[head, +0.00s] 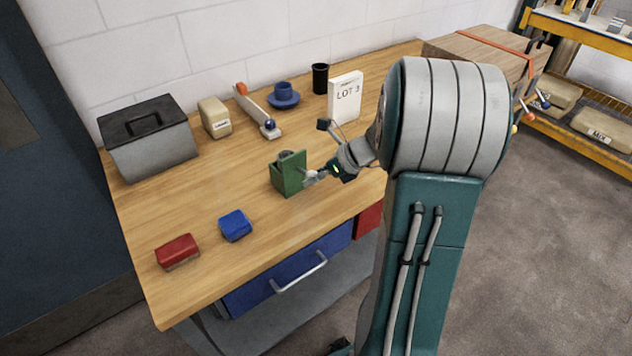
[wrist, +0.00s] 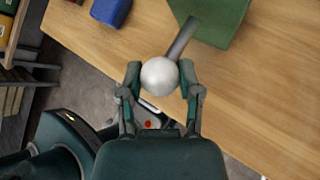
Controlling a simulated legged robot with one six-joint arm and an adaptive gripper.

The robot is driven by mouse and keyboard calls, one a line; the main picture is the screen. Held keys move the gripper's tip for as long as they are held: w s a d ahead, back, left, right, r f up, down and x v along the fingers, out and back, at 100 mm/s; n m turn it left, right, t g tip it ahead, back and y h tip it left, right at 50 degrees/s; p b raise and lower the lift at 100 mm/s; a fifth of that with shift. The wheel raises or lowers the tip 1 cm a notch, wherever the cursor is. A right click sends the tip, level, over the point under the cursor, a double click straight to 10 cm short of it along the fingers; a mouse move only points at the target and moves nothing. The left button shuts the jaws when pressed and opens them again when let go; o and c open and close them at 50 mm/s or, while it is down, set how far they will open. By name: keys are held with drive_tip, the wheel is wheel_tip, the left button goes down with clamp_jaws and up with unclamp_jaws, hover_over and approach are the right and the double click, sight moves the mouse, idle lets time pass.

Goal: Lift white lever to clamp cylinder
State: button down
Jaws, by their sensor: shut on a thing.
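The green fixture (head: 291,173) stands upright on the workbench. A grey cylinder top (head: 286,154) shows at its upper edge, partly hidden by the green plate. In the wrist view the white lever's round ball end (wrist: 160,76) sits between my fingers, and its grey rod (wrist: 181,40) runs up to the green fixture (wrist: 215,18). My gripper (wrist: 160,80) is shut on the ball, with one finger on each side. In the head view my gripper (head: 312,177) is at the right side of the fixture, and the lever is mostly hidden there.
A red block (head: 177,251) and a blue block (head: 235,225) lie at the bench's front left.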

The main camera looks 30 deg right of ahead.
drive_tip(key=shift+w+a+r+g, duration=0.2)
drive_tip(key=shift+a+r+g, duration=0.25)
drive_tip(key=shift+a+g, duration=0.3)
drive_tip(key=shift+w+r+m+g+h, duration=0.1)
drive_tip(key=shift+r+m+g+h, duration=0.05)
drive_tip(key=shift+m+g+h, duration=0.2)
drive_tip(key=shift+w+d+r+m+g, duration=0.15)
drive_tip(key=shift+d+r+m+g, duration=0.1)
drive_tip(key=shift+d+g, duration=0.4)
drive_tip(key=shift+a, duration=0.3)
drive_tip(key=shift+c, duration=1.3)
unclamp_jaws()
drive_tip(key=shift+d, duration=0.1)
drive_tip(key=shift+r, duration=0.1)
